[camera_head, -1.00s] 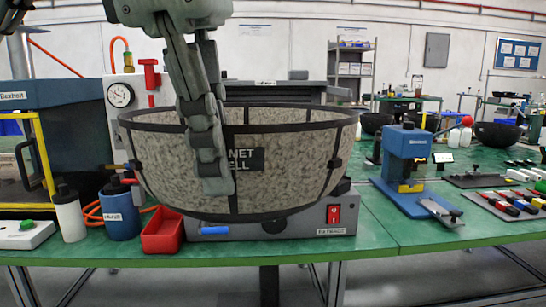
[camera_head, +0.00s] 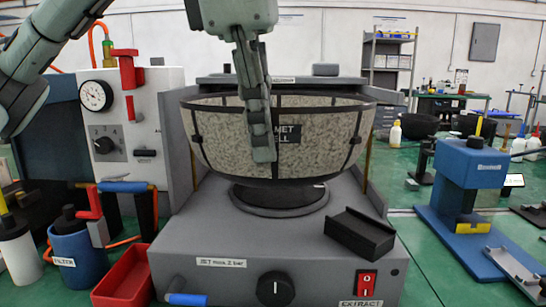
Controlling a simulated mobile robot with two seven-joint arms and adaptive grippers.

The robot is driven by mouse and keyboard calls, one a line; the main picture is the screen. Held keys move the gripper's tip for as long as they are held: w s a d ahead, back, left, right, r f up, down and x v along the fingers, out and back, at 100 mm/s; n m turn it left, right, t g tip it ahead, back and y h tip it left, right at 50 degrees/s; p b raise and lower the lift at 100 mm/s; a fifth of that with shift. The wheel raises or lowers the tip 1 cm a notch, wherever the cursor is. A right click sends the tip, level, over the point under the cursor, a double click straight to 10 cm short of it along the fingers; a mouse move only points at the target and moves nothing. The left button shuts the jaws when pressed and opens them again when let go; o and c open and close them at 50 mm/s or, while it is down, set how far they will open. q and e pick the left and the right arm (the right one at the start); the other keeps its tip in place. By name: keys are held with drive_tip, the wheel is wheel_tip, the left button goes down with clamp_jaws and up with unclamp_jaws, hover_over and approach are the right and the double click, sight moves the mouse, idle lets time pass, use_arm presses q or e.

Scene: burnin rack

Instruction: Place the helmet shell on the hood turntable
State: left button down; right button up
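The helmet shell (camera_head: 215,135) is a speckled grey bowl with dark ribs, a dark rim and a partly covered label. It sits upright, open side up, in front of the hood's back wall. The hood turntable (camera_head: 280,206) is a dark round disc on the grey machine, directly under the shell. I cannot tell whether the shell's bottom touches the disc or hangs just above it. My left gripper (camera_head: 262,142) comes from above and is shut on the shell's near wall; one finger shows outside, the other is largely hidden. My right gripper is out of view.
A grey side wall and a gauge panel (camera_head: 125,120) stand left. A black block (camera_head: 359,233), black knob (camera_head: 275,289) and red switch (camera_head: 367,283) are on the machine's front. A red bin (camera_head: 125,278) and blue filter pot (camera_head: 78,255) stand left; a blue press (camera_head: 465,185) right.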

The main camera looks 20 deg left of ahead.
use_arm(q)
drive_tip(key=w+a, duration=0.1)
drive_tip(key=w, duration=0.3)
drive_tip(key=w+a+p, duration=0.1)
drive_tip(key=w, duration=0.3)
drive_tip(key=w+a, duration=0.1)
drive_tip(key=w, duration=0.3)
drive_tip(key=shift+w+a, duration=0.15)
drive_tip(key=shift+a, duration=0.05)
drive_tip(key=shift+s+x, duration=0.2)
drive_tip(key=shift+x, duration=0.9)
drive_tip(key=x, duration=0.4)
drive_tip(key=shift+s+a+f, duration=0.2)
drive_tip(key=shift+s+a, duration=0.05)
drive_tip(key=shift+s, duration=0.15)
drive_tip(key=shift+w+a+f+p, duration=0.1)
drive_tip(key=shift+w+f+p, duration=0.1)
drive_tip(key=shift+p, duration=0.2)
drive_tip(key=shift+f, duration=0.1)
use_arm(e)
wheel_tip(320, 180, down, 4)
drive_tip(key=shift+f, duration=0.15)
use_arm(q)
drive_tip(key=shift+f, duration=0.1)
